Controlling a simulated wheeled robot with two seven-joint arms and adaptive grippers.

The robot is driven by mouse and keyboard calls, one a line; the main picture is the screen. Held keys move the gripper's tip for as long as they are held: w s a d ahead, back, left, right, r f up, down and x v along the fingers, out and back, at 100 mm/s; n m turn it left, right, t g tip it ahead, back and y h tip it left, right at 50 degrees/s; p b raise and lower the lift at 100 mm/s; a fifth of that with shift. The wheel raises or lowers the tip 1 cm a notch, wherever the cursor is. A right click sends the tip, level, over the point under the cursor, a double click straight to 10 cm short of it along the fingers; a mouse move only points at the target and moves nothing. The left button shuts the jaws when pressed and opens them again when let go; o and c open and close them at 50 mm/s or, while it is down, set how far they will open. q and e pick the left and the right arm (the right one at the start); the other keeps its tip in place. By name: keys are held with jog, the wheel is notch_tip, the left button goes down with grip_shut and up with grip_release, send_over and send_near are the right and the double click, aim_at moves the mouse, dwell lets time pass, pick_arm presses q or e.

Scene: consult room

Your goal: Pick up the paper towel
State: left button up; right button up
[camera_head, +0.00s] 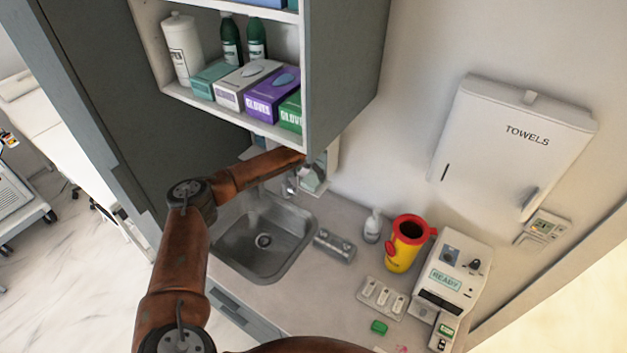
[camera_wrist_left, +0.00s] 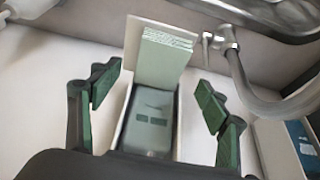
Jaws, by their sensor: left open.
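In the left wrist view, a pale green layered stack, which looks like the paper towel (camera_wrist_left: 166,52), sticks out of a white holder with a dark window (camera_wrist_left: 150,122). My left gripper (camera_wrist_left: 158,90) is open, with one finger on each side of the holder and visible gaps between. A white wall dispenser marked TOWELS (camera_head: 512,135) hangs at the right. My right gripper does not show.
The steel sink (camera_head: 285,268) and its faucet (camera_wrist_left: 235,65) are close to the left gripper. The open wall cabinet (camera_head: 345,75) hangs above my arm. A red and yellow bin (camera_head: 401,252), a soap bottle (camera_head: 373,226) and a white device (camera_head: 452,275) stand on the counter.

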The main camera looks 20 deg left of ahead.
aim_at(313, 178)
pick_arm(q)
jog(key=shift+p+x, duration=0.45)
jog(key=shift+x, duration=2.1)
jog(key=shift+c, duration=0.7)
jog(key=c, duration=0.8)
jog(key=shift+r, duration=0.1)
jog(key=shift+c, duration=0.2)
